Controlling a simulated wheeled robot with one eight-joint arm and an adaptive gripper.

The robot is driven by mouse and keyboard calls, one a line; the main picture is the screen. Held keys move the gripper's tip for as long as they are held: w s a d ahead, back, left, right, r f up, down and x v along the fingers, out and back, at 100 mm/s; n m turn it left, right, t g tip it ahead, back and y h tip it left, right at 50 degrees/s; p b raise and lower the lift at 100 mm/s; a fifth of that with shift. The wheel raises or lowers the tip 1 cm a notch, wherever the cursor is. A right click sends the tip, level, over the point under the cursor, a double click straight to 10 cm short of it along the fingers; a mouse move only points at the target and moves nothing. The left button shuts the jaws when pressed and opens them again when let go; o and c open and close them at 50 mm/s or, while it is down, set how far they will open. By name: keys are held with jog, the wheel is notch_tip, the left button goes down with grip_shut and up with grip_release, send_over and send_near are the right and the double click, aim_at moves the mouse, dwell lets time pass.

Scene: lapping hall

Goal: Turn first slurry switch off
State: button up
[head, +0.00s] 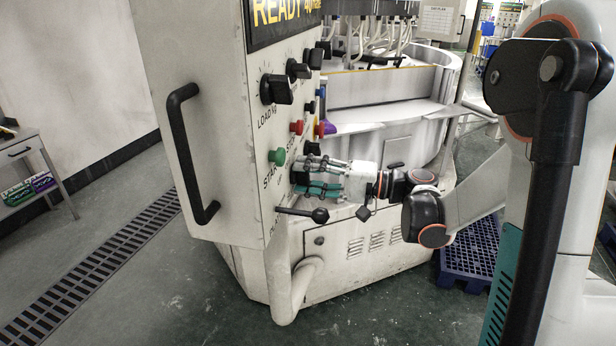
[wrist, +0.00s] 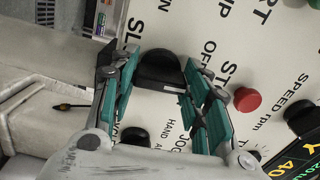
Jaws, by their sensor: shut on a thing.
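The black rotary switch knob (wrist: 160,70) sits on the white control panel beside the word OFF and cut-off labels beginning SLU. My gripper (wrist: 160,84) has its teal-padded fingers on either side of this knob and is shut on it. In the head view my gripper (head: 303,177) reaches the panel face from the right, below the green button. There the fingers hide the gripped knob. I cannot tell which position the knob points to.
The control panel (head: 215,130) has a handle (head: 182,150), a green button (head: 277,157), a red button (head: 296,127) and several black knobs. A black ball-ended lever (head: 319,215) sticks out just below my gripper. A blue pallet (head: 470,262) lies on the floor at right.

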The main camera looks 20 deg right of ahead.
jog(key=n, duration=0.4)
jog(key=shift+n, duration=0.4)
dwell(0.4)
jog(key=o, duration=1.1)
jog(key=shift+c, duration=0.2)
jog(key=v, duration=1.2)
